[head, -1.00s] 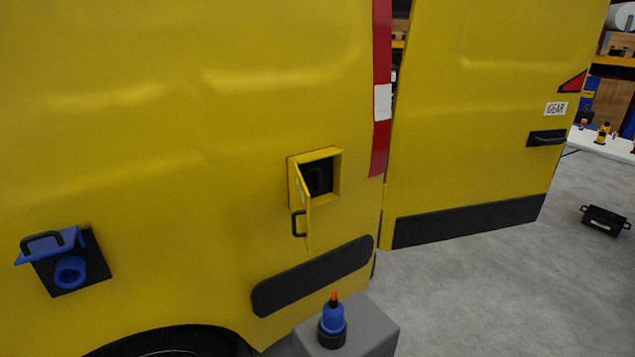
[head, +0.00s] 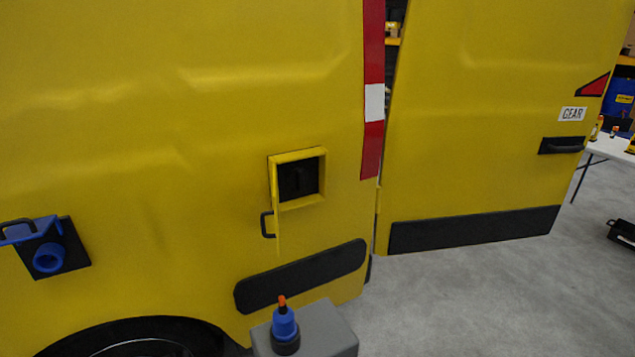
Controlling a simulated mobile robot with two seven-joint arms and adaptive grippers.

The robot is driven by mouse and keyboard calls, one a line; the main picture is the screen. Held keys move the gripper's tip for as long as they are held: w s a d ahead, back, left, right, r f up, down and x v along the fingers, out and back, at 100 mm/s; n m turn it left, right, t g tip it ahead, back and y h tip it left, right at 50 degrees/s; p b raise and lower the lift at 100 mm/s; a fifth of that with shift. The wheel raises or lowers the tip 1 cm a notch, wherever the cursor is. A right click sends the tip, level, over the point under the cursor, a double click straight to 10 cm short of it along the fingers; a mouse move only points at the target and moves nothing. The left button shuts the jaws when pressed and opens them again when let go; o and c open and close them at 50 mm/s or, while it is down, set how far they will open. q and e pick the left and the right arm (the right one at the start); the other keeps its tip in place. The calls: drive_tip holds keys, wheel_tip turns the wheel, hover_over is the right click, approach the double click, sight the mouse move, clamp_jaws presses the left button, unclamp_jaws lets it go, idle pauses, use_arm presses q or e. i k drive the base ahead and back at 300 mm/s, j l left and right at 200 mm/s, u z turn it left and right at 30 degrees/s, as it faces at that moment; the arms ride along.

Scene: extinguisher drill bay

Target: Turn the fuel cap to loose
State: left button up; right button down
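The fuel compartment (head: 298,178) is a small square recess in the yellow van's side, with a yellow rim. Its narrow yellow flap (head: 276,206) stands open at the left edge, with a black handle (head: 266,224) on it. Inside the recess is a dark shape that looks like the fuel cap (head: 297,180). It is too dark to tell how it is turned. Neither of my grippers shows in the head view.
A blue socket with a raised lid (head: 48,258) is on the van at left. The rear door (head: 470,130) stands open at right. Grey floor (head: 480,300) is clear at lower right.

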sight(296, 177)
drive_tip(key=i+l+u, duration=0.1)
drive_tip(key=l+u, duration=0.2)
drive_tip(key=l, duration=0.8)
drive_tip(key=i+l+u, duration=0.15)
drive_tip(key=l, duration=0.35)
drive_tip(key=l+u, duration=0.2)
drive_tip(key=l, duration=0.35)
drive_tip(key=i+l+u, duration=0.15)
drive_tip(key=l, duration=0.2)
drive_tip(key=i+l+u, duration=0.15)
drive_tip(key=l, duration=0.2)
drive_tip(key=i+l+u, duration=0.15)
drive_tip(key=l, duration=0.2)
drive_tip(key=i+l+u, duration=0.3)
drive_tip(key=l, duration=0.35)
drive_tip(key=i+l+u, duration=0.15)
drive_tip(key=l, duration=0.2)
drive_tip(key=i, duration=0.05)
